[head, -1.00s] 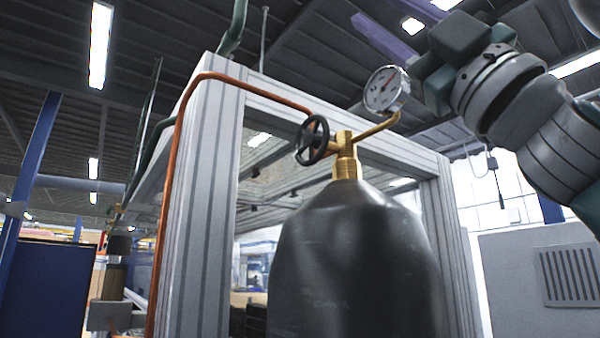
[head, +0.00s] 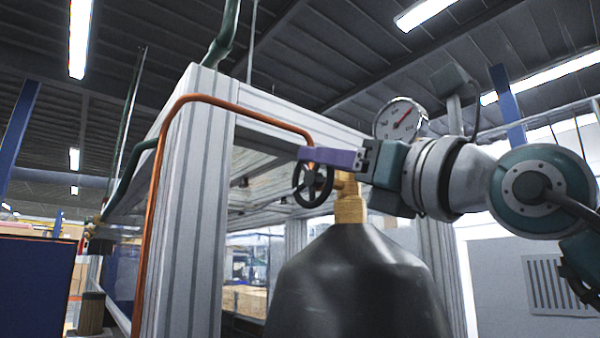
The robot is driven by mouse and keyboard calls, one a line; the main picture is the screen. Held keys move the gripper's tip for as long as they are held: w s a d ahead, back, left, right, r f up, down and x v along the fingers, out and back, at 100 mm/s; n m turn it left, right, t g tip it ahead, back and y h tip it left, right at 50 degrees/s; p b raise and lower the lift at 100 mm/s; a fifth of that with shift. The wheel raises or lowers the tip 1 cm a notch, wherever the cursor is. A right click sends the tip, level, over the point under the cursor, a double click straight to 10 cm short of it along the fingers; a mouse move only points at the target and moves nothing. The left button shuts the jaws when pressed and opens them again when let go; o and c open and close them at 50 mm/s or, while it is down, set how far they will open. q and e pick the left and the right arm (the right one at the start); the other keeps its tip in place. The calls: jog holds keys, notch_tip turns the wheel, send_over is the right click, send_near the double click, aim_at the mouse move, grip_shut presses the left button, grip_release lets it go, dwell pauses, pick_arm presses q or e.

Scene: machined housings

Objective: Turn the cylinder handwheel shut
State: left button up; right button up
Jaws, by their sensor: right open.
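The black handwheel (head: 313,186) is on the brass valve (head: 349,205) at the top of the dark grey cylinder (head: 355,285). My right gripper (head: 308,155) comes in from the right. Its purple fingers reach across the top of the handwheel and hide part of the upper rim. The fingers overlap in this view, but the gripper is open. I cannot tell whether they touch the rim. My left gripper is not in view.
A round pressure gauge (head: 400,117) stands just above my right wrist. A copper pipe (head: 150,205) runs down the light frame post (head: 188,230) left of the cylinder. A grey vented cabinet (head: 505,290) stands at the right.

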jog(key=p+x, duration=0.1)
jog(key=x, duration=0.1)
jog(key=shift+w+a+r+p, duration=0.1)
jog(key=shift+w+r+p, duration=0.1)
jog(key=shift+r+p, duration=0.2)
jog(key=shift+w+a+p, duration=0.3)
jog(key=shift+w+a, duration=0.05)
jog(key=shift+w, duration=0.15)
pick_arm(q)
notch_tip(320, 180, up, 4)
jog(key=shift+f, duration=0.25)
pick_arm(e)
jog(key=shift+f, duration=0.1)
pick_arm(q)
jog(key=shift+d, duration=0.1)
pick_arm(e)
jog(key=shift+c, duration=0.3)
jog(key=shift+c, duration=0.8)
grip_shut()
